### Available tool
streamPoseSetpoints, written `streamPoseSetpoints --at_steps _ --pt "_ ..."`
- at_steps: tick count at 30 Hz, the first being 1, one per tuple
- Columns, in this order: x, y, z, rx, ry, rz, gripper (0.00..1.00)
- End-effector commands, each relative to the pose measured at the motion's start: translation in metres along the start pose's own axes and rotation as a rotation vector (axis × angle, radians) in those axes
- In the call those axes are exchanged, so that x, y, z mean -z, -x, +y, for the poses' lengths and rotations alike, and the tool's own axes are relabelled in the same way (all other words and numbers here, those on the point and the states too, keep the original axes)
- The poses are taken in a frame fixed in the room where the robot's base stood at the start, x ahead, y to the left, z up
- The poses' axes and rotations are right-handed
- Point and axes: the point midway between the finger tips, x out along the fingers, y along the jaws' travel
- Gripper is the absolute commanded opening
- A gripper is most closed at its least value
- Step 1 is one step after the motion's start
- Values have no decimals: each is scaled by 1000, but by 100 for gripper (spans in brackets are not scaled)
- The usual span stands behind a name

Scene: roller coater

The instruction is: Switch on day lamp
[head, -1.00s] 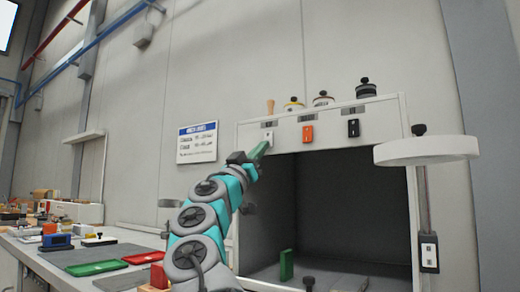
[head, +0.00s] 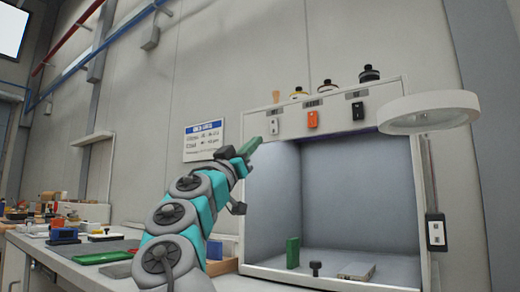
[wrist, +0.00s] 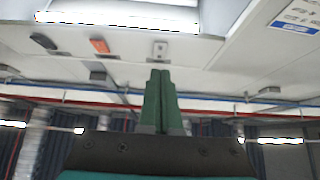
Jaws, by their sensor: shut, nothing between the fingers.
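The light booth (head: 410,160) stands on the bench, and its inside is lit. Its top front panel carries three rocker switches: a white one (head: 274,127) at left, an orange one (head: 313,119) in the middle and a black one (head: 358,111) at right. Small labels above them are too small to read. My gripper (head: 250,146), with green fingers, is shut and empty, just below and left of the white switch and apart from it. In the wrist view the closed fingertips (wrist: 161,75) point toward the white switch (wrist: 160,50), with the orange one (wrist: 100,46) and black one (wrist: 44,41) to its left.
A round white magnifier lamp (head: 428,112) stands right of the booth. Several dark-capped jars (head: 329,90) sit on the booth's top. Green trays (head: 100,258) lie on the bench at left.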

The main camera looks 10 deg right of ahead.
Motion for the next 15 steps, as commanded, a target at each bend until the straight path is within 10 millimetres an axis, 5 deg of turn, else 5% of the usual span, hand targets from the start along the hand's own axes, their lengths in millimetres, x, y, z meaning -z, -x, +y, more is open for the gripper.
streamPoseSetpoints --at_steps 15 --pt "-13 56 0 0 1 1 0"
